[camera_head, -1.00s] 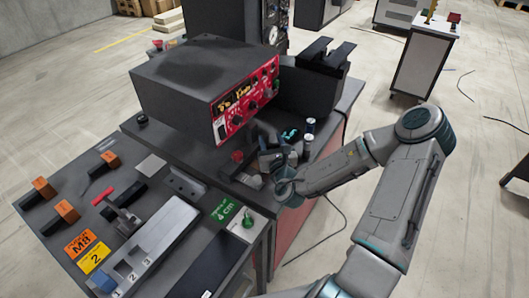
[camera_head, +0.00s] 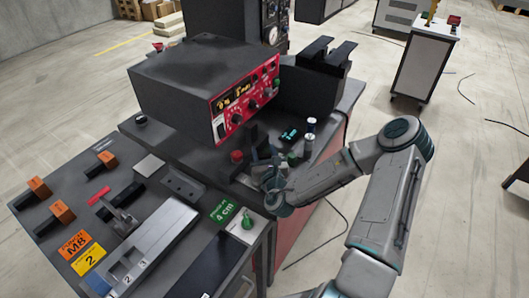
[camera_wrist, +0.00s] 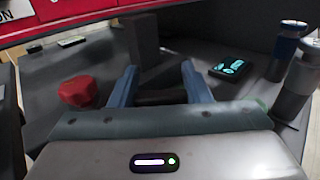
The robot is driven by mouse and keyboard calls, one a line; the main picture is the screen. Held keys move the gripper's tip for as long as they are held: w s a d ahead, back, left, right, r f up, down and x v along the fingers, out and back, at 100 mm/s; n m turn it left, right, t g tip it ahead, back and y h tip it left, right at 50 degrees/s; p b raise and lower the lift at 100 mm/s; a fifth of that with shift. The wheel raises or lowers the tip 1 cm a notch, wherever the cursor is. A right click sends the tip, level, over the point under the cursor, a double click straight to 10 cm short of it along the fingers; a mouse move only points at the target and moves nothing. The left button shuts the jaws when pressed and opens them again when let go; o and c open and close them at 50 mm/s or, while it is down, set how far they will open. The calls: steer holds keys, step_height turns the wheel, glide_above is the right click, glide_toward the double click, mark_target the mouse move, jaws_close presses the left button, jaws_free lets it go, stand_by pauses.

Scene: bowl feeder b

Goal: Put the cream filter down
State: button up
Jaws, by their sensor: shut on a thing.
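My gripper (camera_head: 266,160) is over the dark bench at the front of the red-faced unit. In the wrist view its two blue-grey fingers (camera_wrist: 160,80) stand apart with a dark, shadowed thing (camera_wrist: 160,97) between them. I see no cream colour on it, so I cannot tell from its look whether it is the cream filter. In the head view my gripper and wrist hide the held thing. I cannot tell whether it touches the bench.
A red knob (camera_wrist: 78,92) stands left of the fingers. The red-faced unit (camera_head: 245,100) is close behind. A dark block (camera_wrist: 130,42) stands ahead.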

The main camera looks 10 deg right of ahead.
steer(key=o, duration=1)
